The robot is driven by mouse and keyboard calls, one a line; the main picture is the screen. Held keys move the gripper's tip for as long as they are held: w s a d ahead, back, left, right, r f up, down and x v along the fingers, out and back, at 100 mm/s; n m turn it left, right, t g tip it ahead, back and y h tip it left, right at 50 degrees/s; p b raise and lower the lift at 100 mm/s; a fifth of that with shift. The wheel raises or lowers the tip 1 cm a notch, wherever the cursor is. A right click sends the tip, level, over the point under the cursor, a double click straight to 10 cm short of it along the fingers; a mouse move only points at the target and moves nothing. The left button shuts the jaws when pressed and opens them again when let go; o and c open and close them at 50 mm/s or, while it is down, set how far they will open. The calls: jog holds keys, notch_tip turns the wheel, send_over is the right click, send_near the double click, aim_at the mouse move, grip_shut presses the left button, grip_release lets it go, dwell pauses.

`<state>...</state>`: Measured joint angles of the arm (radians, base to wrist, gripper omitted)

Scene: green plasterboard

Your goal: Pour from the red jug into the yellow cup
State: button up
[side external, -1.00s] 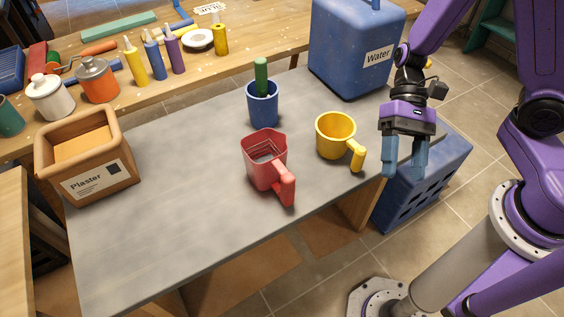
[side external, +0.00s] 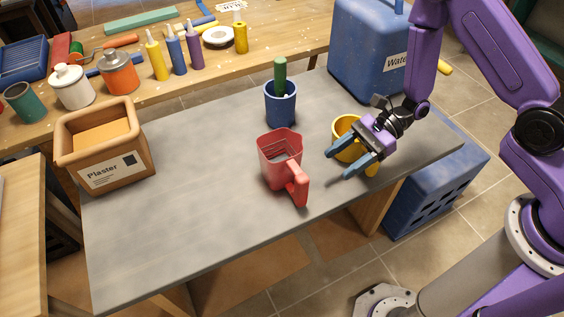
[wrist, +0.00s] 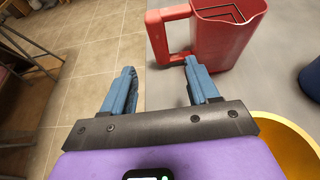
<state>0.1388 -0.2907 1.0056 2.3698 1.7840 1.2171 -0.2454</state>
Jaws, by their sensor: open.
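The red jug (side external: 279,157) stands upright on the grey table, its handle (side external: 298,184) pointing toward the table's front edge. It also shows in the wrist view (wrist: 222,40), with its handle at the left, just beyond my right finger. The yellow cup (side external: 345,127) stands to the right of the jug, partly hidden behind my gripper. Its rim shows in the wrist view (wrist: 285,140) at lower right. My gripper (side external: 338,163) is open and empty, to the right of the jug, its blue fingers pointing toward the jug's handle without holding it.
A blue cup (side external: 280,108) with a green-handled tool stands behind the jug. The plaster box (side external: 105,170) is at the left and the blue water container (side external: 362,60) at the back right. The front left of the table (side external: 180,230) is clear.

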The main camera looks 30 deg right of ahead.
aim_at(295, 195)
jog(key=x, duration=1.3)
jog(key=shift+a+f, duration=0.15)
jog(key=shift+a, duration=0.2)
jog(key=shift+c, duration=0.3)
grip_shut()
